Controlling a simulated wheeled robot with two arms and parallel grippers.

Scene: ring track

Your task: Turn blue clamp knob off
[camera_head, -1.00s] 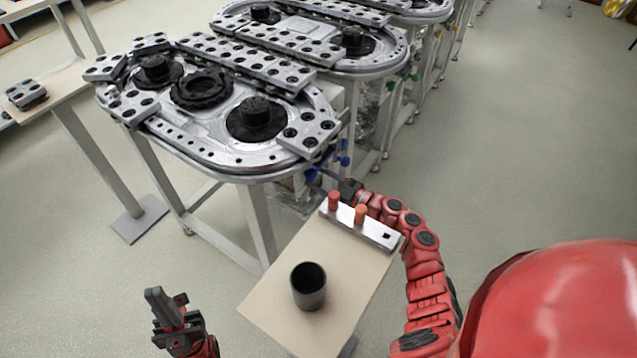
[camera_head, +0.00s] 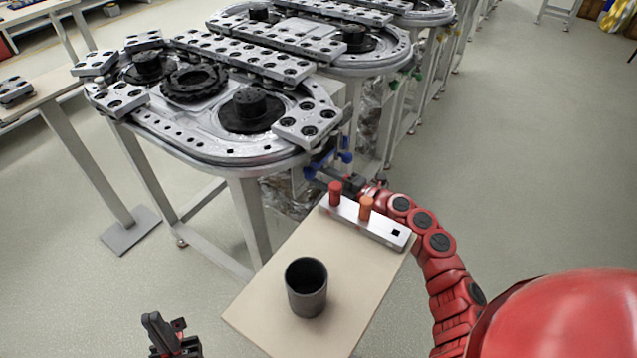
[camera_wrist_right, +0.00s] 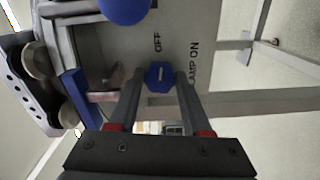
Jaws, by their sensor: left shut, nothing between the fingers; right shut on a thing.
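The blue clamp knob (camera_wrist_right: 160,76) is in the right wrist view, between the fingertips of my right gripper (camera_wrist_right: 160,90), which is shut on it. A light line marks the knob's face. The panel behind it reads "OFF" and, further right, "AMP ON", partly cut. In the head view, my right gripper (camera_head: 338,185) reaches under the near edge of the ring track table (camera_head: 230,155), by blue parts; the knob itself is hard to make out there. My left gripper (camera_head: 160,330) is at the bottom left, empty and shut, away from the table.
A blue ball (camera_wrist_right: 125,8) is close above the knob in the wrist view. Open floor lies right.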

